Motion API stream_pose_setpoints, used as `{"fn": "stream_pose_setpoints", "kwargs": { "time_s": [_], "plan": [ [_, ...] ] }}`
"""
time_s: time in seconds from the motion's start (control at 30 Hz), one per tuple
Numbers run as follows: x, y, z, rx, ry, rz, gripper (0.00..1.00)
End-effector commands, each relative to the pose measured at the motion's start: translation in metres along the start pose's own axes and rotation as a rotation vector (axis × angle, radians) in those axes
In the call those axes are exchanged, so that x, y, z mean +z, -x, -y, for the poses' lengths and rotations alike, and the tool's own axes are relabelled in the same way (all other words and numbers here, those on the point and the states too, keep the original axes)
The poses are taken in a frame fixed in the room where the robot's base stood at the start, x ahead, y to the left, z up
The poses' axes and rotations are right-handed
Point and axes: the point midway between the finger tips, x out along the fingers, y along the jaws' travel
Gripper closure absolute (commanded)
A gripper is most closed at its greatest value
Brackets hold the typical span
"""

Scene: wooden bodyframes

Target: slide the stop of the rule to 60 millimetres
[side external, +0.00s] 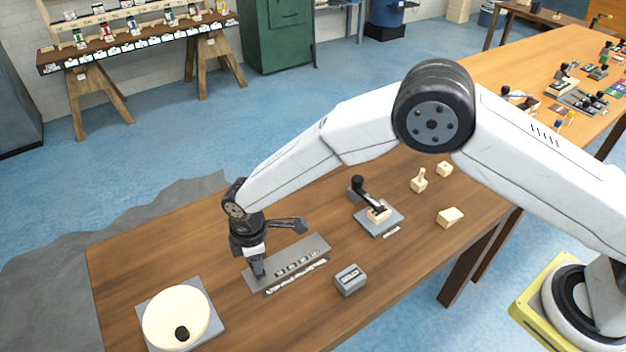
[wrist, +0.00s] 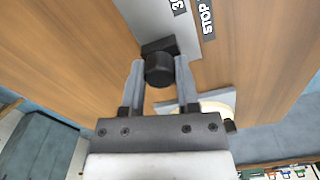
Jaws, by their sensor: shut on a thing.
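The rule (side external: 312,242) is a flat grey plate on the wooden table, with a row of small labels along it. It also shows in the wrist view (wrist: 150,22), where part of a number label and a STOP label are readable. The stop (wrist: 159,70) is a black block with a round knob, near the left end of the rule in the side view. My gripper (side external: 258,272) points down at that end. In the wrist view its two fingers (wrist: 160,75) stand on both sides of the knob, shut on it. The side view hides most of the stop behind the fingers.
A small grey display box (side external: 350,279) sits right of the rule. A cream dial with a black knob (side external: 181,333) is at the lower left. A black lever device (side external: 366,193) stands behind right, with wooden blocks (side external: 449,217) beyond. Bare table lies between the dial and the rule.

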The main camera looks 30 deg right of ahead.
Motion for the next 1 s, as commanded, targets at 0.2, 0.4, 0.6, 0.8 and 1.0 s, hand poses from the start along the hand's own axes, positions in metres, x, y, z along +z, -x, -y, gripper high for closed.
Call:
{"fn": "stream_pose_setpoints", "kwargs": {
  "time_s": [0.2, 0.4, 0.6, 0.8, 1.0],
  "plan": [
    [0.026, 0.001, -0.007, -0.002, -0.002, 0.002, 1.00],
    [0.051, 0.001, -0.015, -0.001, -0.002, 0.002, 1.00],
    [0.055, 0.000, -0.015, -0.002, 0.001, 0.002, 1.00],
    [0.055, 0.000, -0.015, -0.001, 0.001, 0.002, 0.51],
    [0.055, 0.000, -0.015, -0.001, 0.001, 0.002, 0.25]
  ]
}}
